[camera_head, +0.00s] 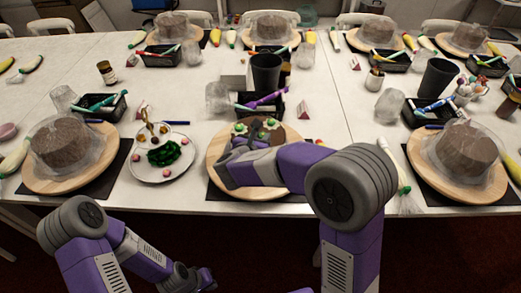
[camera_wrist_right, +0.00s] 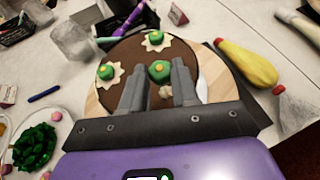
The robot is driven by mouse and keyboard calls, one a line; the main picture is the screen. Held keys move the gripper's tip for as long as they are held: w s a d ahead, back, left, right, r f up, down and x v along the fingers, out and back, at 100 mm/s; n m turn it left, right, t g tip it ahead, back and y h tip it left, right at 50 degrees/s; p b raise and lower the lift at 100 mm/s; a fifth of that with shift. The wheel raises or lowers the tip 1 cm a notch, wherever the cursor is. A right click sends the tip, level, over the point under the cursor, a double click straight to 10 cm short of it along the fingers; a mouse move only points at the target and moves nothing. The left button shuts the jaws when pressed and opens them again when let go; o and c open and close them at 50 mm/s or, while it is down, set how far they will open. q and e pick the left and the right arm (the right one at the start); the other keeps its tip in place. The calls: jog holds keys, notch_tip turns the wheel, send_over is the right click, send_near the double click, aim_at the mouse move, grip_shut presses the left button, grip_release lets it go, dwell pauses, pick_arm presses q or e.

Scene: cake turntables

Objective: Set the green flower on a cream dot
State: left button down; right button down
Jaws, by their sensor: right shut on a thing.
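The chocolate-topped cake (camera_head: 290,136) stands on a round wooden board (camera_head: 218,150) in the middle; its brown top (camera_wrist_right: 125,47) fills the right wrist view. Two green flowers (camera_wrist_right: 105,72) (camera_wrist_right: 154,39) sit on cream dots on the cake. Another green flower (camera_wrist_right: 160,72) is between the fingertips of my right gripper (camera_wrist_right: 160,75), which is shut on it over the cake top. A small cream patch (camera_wrist_right: 166,91) shows just below it; I cannot tell whether they touch. My right gripper (camera_head: 236,148) is partly hidden in the head view. My left gripper (camera_head: 198,279) is low at the front, away from the table, its jaws unclear.
A white plate (camera_head: 148,174) with green pieces and pink balls is left of the board. Plastic-wrapped brown cakes (camera_head: 66,142) (camera_head: 466,148) stand on either side. A black cup (camera_head: 266,72) and a black tray of pens (camera_head: 262,108) are behind. A yellow piping bag (camera_wrist_right: 248,64) lies beside the board.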

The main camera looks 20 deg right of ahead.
notch_tip(320, 180, down, 4)
jog(key=shift+f+b, duration=0.15)
jog(key=shift+b, duration=0.55)
jog(key=shift+f, duration=0.15)
jog(key=c, duration=0.8)
grip_release()
jog(key=shift+c, duration=0.2)
